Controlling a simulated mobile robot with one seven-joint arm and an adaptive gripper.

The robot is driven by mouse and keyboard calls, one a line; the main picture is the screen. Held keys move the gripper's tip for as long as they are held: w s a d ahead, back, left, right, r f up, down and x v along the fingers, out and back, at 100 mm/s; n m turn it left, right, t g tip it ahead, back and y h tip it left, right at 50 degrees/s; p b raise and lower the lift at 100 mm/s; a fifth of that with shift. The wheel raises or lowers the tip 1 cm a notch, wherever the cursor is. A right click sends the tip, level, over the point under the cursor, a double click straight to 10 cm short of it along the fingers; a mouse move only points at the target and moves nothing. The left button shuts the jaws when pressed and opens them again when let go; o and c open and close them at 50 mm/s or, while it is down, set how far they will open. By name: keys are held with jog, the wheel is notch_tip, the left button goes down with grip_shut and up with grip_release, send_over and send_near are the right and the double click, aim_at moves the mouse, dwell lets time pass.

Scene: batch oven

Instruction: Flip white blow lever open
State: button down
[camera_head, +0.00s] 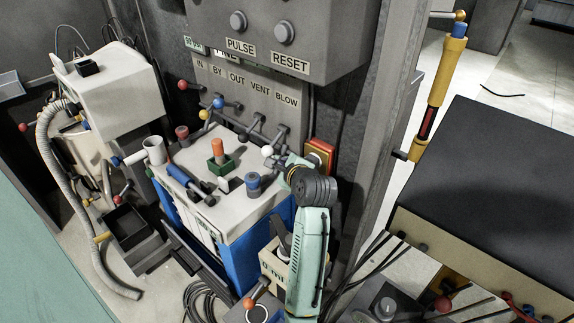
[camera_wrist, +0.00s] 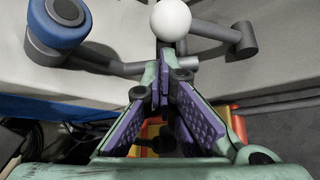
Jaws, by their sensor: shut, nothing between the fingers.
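The white blow lever has a white ball knob (camera_head: 267,150) and a grey arm, below the BLOW label at the right end of a row of levers. In the wrist view the white ball (camera_wrist: 171,20) is at the top centre, just beyond my fingertips, with grey rods on both sides. My gripper (camera_head: 275,161) is right beside the ball in the head view. In the wrist view my gripper (camera_wrist: 166,62) points at the ball, its purple-padded fingers shut and empty. I cannot tell whether the fingertips touch the ball.
A blue-topped knob (camera_head: 253,180) stands left of my gripper on the white-topped unit (camera_head: 205,150). Other levers with red, blue and yellow balls (camera_head: 218,103) are to the left. A red and yellow box (camera_head: 319,153) is close on the right.

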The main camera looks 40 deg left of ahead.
jog(key=shift+x, duration=0.8)
